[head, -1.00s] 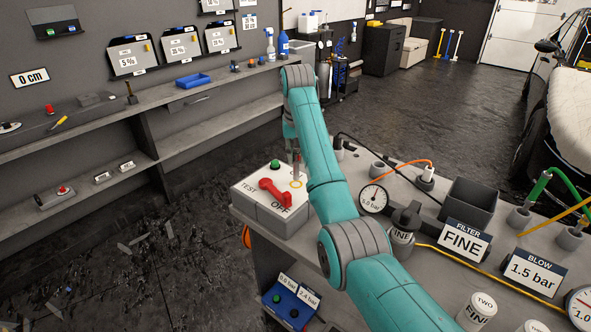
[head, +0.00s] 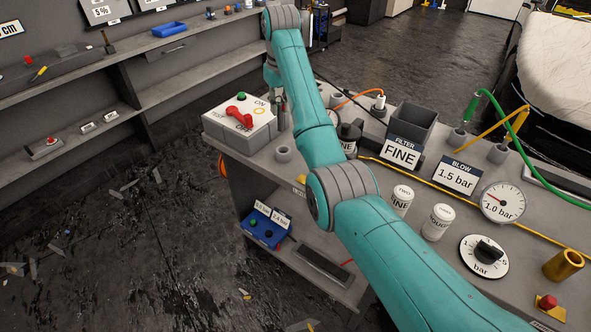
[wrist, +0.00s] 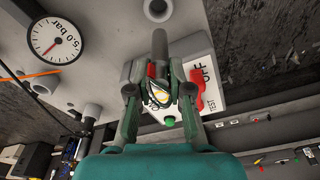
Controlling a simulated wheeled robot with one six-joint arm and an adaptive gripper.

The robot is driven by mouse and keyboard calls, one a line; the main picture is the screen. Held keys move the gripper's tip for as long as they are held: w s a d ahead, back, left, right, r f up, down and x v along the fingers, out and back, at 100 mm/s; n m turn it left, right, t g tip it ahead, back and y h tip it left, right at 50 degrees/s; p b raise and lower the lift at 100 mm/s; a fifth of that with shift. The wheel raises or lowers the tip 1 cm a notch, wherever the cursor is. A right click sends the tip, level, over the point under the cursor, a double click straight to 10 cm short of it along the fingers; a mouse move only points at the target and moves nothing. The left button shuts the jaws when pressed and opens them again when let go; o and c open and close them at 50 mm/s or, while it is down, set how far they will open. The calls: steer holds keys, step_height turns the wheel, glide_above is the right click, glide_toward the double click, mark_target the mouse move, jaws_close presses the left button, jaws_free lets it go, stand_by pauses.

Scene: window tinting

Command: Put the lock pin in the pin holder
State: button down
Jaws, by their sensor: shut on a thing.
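The lock pin (wrist: 160,45) shows as a dark grey rod in the wrist view. My gripper (wrist: 160,80) is shut on it, and the rod extends beyond the fingertips. A short grey round cup (head: 283,153) stands near the bench's front edge, apart from the pin; it also shows at the top of the wrist view (wrist: 158,10) and looks like the pin holder. In the head view my gripper (head: 281,104) is just right of the switch box (head: 230,128), partly hidden by my arm. The box has a red handle, a green button and a yellow ring.
Another grey cup (wrist: 92,110) stands behind my gripper's left side. A pressure gauge (wrist: 56,37) is at the upper left. A FILTER bin (head: 411,127), labelled canisters (head: 438,222) and hoses crowd the bench to the right. The bench between box and cup is clear.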

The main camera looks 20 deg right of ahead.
mark_target(282, 130)
steer(key=shift+s+d+f, duration=0.1)
steer(key=shift+s+f, duration=0.05)
steer(key=shift+s, duration=0.2)
steer(key=shift+s+f, duration=0.15)
steer(key=shift+f, duration=0.15)
step_height(282, 130, down, 9)
steer(key=shift+f, duration=0.15)
steer(key=shift+f, duration=0.15)
steer(key=c, duration=1.1)
jaws_free()
